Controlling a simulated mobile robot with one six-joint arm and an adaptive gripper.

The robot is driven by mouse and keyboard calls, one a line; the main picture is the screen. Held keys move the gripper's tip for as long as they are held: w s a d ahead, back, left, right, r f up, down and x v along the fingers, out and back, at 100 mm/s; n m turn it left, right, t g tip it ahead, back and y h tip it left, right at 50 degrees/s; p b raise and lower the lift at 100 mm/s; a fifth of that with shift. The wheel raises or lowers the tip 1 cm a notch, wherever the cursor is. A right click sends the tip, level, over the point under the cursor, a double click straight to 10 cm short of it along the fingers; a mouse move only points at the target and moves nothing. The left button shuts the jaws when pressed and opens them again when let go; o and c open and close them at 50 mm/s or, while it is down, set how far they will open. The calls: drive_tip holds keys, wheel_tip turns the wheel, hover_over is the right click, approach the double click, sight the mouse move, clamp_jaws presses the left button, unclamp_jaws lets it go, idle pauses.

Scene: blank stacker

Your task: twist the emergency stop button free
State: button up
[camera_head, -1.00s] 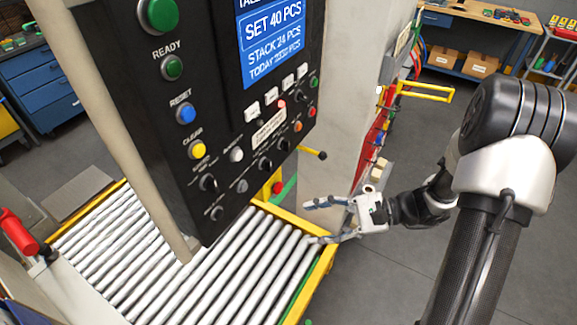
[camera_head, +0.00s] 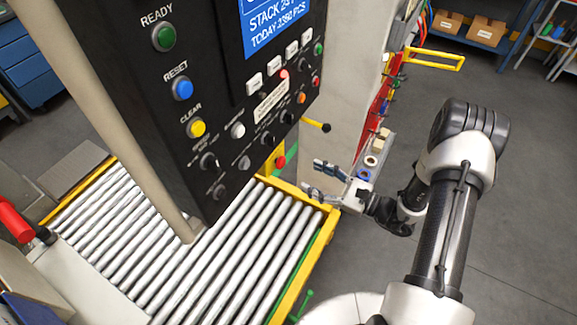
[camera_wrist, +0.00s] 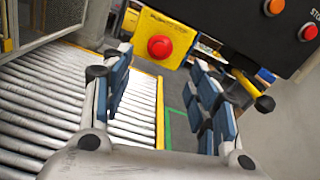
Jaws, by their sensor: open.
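The emergency stop is a red mushroom button (camera_wrist: 160,47) on a yellow box (camera_wrist: 172,28), at the upper middle of the wrist view. In the head view the red button (camera_head: 281,161) is small, below the black control panel, with its yellow box (camera_head: 269,162) beside it. My gripper (camera_head: 312,176) is open and empty, to the right of the button and apart from it, fingers pointing left. In the wrist view my gripper (camera_wrist: 160,82) has its blue-padded fingers spread on either side, with the button beyond and above the gap between them.
The black control panel (camera_head: 225,130) hangs above the roller conveyor (camera_head: 235,245). A black-tipped lever (camera_head: 326,127) sticks out near the button and also shows in the wrist view (camera_wrist: 264,103), close to the right finger. The conveyor's yellow edge (camera_head: 300,268) lies below.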

sight(284, 164)
drive_tip(key=b+x, duration=0.1)
drive_tip(key=x, duration=0.8)
drive_tip(key=shift+c, duration=0.4)
drive_tip(key=c, duration=1)
